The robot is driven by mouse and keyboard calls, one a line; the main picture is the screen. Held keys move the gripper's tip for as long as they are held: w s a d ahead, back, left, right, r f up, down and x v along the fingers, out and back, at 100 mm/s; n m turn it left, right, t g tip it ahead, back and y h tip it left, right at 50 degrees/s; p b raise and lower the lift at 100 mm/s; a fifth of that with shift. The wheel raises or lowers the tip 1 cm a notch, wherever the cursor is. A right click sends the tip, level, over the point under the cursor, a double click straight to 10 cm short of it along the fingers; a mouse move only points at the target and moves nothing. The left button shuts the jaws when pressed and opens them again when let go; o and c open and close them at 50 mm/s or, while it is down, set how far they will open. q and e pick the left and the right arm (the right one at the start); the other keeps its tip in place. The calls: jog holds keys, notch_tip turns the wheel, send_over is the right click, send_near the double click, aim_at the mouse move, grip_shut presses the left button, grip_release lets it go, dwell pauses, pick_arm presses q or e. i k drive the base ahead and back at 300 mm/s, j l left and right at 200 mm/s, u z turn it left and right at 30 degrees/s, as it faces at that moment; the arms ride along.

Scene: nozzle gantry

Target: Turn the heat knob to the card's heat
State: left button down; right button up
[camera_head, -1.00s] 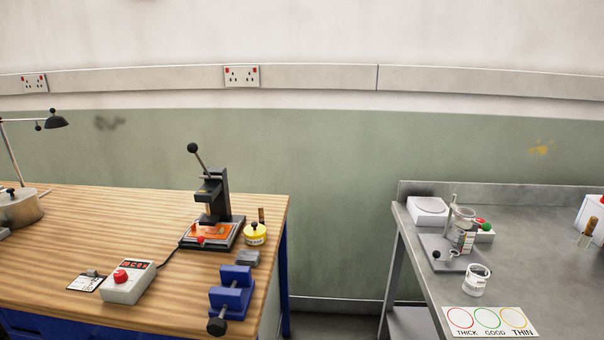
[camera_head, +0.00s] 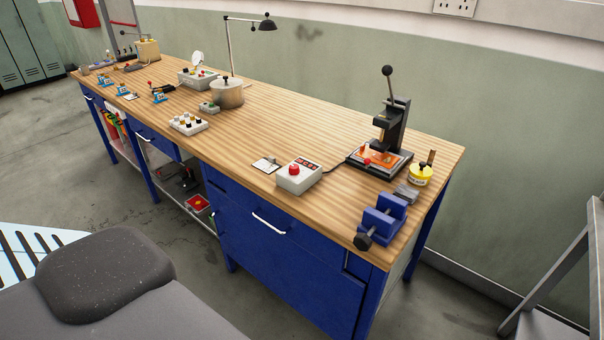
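A white control box (camera_head: 298,178) sits near the front edge of the wooden bench. It carries a red knob (camera_head: 294,170) and a dark panel with red marks, too small to read. A small card on a dark clip (camera_head: 265,165) lies just left of the box; its writing cannot be read. A black lever press (camera_head: 388,135) with an orange plate stands behind and to the right, joined to the box by a dark cable. Neither of my grippers is in view.
A blue vise (camera_head: 380,220) is at the bench's right front corner, near a yellow tin (camera_head: 420,175). A metal pot (camera_head: 227,92), a lamp (camera_head: 262,24) and a white block of knobs (camera_head: 188,124) stand further left. Open floor lies in front of the bench.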

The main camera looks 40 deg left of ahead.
aim_at(293, 169)
jog(key=u, duration=1.35)
